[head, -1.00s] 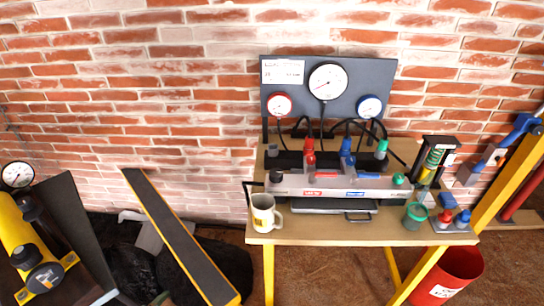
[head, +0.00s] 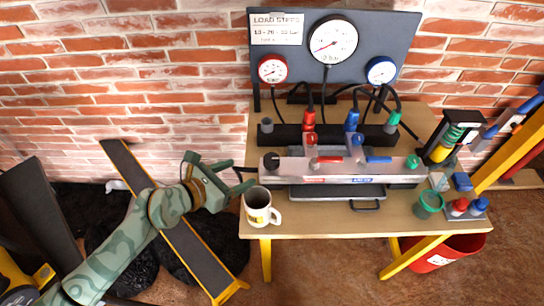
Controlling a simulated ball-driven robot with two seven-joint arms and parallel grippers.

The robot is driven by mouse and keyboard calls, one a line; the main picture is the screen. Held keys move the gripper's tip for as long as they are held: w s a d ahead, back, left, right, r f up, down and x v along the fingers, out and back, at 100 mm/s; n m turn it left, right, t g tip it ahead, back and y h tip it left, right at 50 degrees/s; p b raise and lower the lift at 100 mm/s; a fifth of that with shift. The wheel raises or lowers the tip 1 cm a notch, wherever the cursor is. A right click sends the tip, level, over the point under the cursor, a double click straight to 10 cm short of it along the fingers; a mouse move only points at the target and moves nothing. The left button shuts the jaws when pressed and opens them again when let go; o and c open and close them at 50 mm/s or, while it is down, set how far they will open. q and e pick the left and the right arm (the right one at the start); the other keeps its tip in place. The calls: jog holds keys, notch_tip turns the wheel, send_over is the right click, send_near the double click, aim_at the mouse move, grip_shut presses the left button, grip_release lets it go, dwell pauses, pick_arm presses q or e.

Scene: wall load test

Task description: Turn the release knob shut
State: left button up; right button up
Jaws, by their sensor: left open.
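A grey manifold block (head: 340,173) lies on the wooden table (head: 310,221). It carries a black knob (head: 271,162) at its left end and a green knob (head: 412,162) at its right end. A red lever (head: 326,160) and a blue lever (head: 378,160) sit between them. No readable label shows which one is the release knob. My left gripper (head: 234,177) is open and empty, just left of the block's left end and apart from the black knob. My right gripper is out of view.
A mug (head: 260,207) stands at the table's front left, close to my left gripper. Gauges hang on a dark panel (head: 392,40) behind. A green cup (head: 428,204) stands at the right. A red bucket (head: 437,250) is below.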

aim_at(270, 160)
pick_arm(q)
jog(key=b+x, duration=0.4)
jog(key=x, duration=0.9)
jog(key=shift+a+f, duration=0.1)
jog(key=shift+f, duration=0.1)
jog(key=shift+w+d, duration=0.25)
jog(key=c, duration=1)
